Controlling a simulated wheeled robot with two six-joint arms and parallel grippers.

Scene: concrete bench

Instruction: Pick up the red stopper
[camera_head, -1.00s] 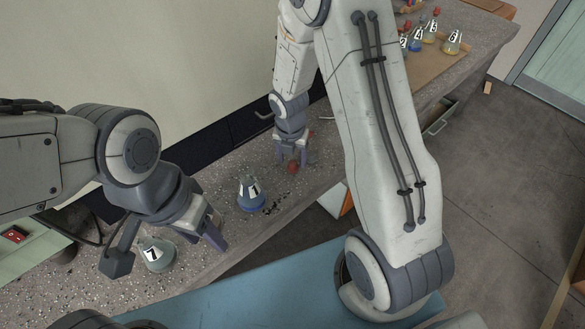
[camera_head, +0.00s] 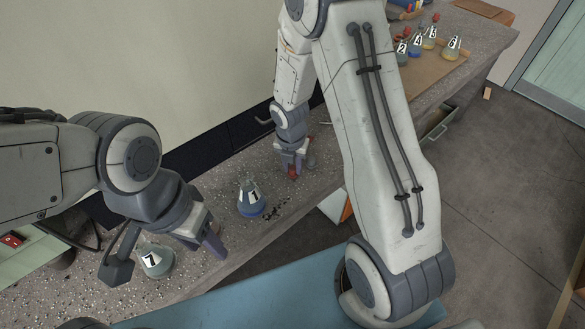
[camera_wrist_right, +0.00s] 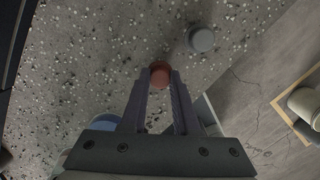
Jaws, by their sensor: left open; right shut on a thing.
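The red stopper (camera_head: 293,171) is between the fingertips of my right gripper (camera_head: 292,168), over the bench. In the right wrist view the red stopper (camera_wrist_right: 159,73) sits at the tips of the fingers, and my right gripper (camera_wrist_right: 160,84) is shut on it. I cannot tell how high it is above the bench. My left gripper (camera_head: 207,240) is open at the left, close beside the flask labelled 7 (camera_head: 156,262), and holds nothing that I can see.
A blue flask labelled 1 (camera_head: 251,199) stands on the bench (camera_head: 232,243) between my grippers, with dark crumbs beside it. Several numbered flasks, such as one with yellow liquid (camera_head: 451,48), stand at the far end. A grey round thing (camera_wrist_right: 202,39) lies beyond the stopper.

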